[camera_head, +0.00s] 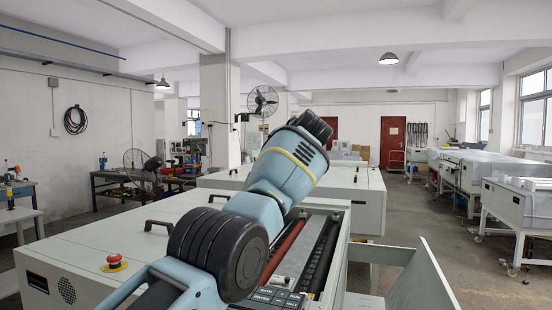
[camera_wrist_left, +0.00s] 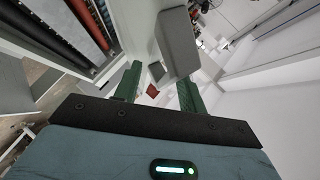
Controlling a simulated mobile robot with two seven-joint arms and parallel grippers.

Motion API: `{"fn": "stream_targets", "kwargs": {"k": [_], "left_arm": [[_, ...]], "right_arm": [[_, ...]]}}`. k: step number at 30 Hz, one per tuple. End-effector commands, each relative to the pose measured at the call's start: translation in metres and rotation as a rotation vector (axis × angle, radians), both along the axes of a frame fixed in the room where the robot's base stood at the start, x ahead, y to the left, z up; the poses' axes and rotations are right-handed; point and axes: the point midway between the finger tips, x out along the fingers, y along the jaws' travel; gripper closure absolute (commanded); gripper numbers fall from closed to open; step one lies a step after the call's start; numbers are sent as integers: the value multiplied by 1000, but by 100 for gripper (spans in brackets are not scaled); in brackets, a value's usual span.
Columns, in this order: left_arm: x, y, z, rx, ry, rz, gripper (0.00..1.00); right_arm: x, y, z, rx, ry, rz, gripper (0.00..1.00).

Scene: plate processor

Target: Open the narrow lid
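The pale plate processor (camera_head: 75,247) stands in front of me in the head view. Its flat top carries two black handles, a near one (camera_head: 160,227) and a far one (camera_head: 220,197). I cannot tell which panel edge belongs to the narrow lid, as my left arm covers much of the top. My left gripper's fingers are hidden in the head view. In the left wrist view my left gripper (camera_wrist_left: 158,88) has its two green fingers apart with a gap between them. A grey block (camera_wrist_left: 178,42) shows beyond the fingertips; I cannot tell whether it touches them.
An uncovered bay with a red roller (camera_head: 287,246) and dark rollers lies right of my arm; rollers (camera_wrist_left: 62,32) also show in the left wrist view. A red emergency button (camera_head: 115,259) sits on the near left top. A pale panel (camera_head: 425,280) projects at right.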

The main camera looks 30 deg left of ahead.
Motion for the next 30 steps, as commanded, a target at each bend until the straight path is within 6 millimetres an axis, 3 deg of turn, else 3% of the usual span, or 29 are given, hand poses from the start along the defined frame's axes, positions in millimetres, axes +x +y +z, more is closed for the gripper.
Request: {"fn": "stream_targets", "kwargs": {"k": [12, 18, 28, 30], "left_arm": [[-31, -37, 28, 1, -13, -4, 60], [-40, -51, 31, 0, -8, 0, 60], [-41, -53, 29, 0, -3, -1, 60], [-41, -53, 29, 0, -3, -1, 68]], "right_arm": [[29, -6, 35, -17, -88, 12, 64], [30, -8, 34, -21, -89, 11, 64], [30, -8, 34, -21, -90, 10, 64], [30, -8, 35, -20, -91, 10, 64]]}}
